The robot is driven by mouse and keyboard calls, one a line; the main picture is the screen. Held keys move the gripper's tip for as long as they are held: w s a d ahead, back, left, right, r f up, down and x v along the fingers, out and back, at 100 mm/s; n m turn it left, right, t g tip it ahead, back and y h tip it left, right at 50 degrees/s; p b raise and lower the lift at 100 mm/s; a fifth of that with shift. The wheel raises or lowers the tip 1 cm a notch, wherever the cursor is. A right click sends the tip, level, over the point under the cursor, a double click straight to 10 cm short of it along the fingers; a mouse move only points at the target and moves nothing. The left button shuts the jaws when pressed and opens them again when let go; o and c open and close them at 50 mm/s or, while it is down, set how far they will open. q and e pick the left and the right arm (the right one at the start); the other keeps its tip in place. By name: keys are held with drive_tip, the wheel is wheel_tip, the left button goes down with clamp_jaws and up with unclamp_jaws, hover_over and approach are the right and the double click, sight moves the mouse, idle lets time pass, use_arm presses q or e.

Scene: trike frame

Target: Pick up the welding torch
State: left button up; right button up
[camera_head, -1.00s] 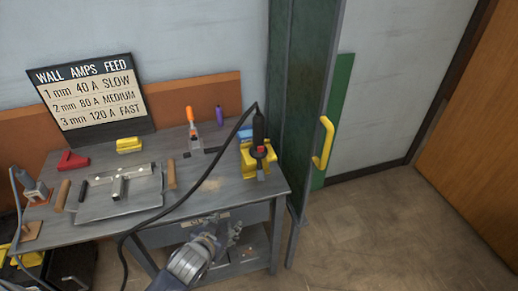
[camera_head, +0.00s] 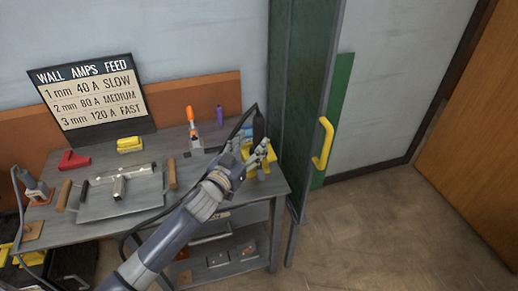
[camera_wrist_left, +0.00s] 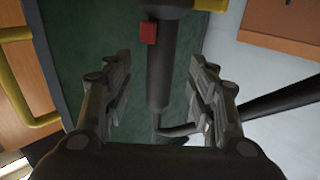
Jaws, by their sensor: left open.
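The welding torch (camera_head: 258,126) is black and stands upright in a yellow holder (camera_head: 262,170) at the right end of the workbench. A black cable runs from it. My left gripper (camera_head: 255,154) is at the torch and hides part of the torch and holder. In the left wrist view, the torch's dark handle (camera_wrist_left: 162,65), with a red trigger (camera_wrist_left: 149,32), lies between the two open fingers of my left gripper (camera_wrist_left: 160,100). There are visible gaps on both sides. My right gripper is not in view.
The grey workbench (camera_head: 120,226) holds a metal plate assembly, a yellow block (camera_head: 130,144), a red piece (camera_head: 72,160) and an orange-handled tool (camera_head: 192,122). A green cabinet door with a yellow handle (camera_head: 323,144) stands close on the right. The floor right of it is clear.

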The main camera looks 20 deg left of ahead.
sight(256, 139)
use_arm(q)
drive_tip(key=shift+w+d+f+p, duration=0.1)
drive_tip(key=shift+w+d+p, duration=0.05)
drive_tip(key=shift+w, duration=0.7)
drive_tip(key=shift+w+d+f+p, duration=0.1)
drive_tip(key=shift+w+d+p, duration=0.05)
drive_tip(key=shift+w, duration=0.75)
drive_tip(key=shift+w+d+p, duration=0.15)
drive_tip(key=shift+w, duration=0.7)
drive_tip(key=c, duration=1.2)
drive_tip(key=shift+o, duration=0.3)
drive_tip(key=shift+r, duration=0.1)
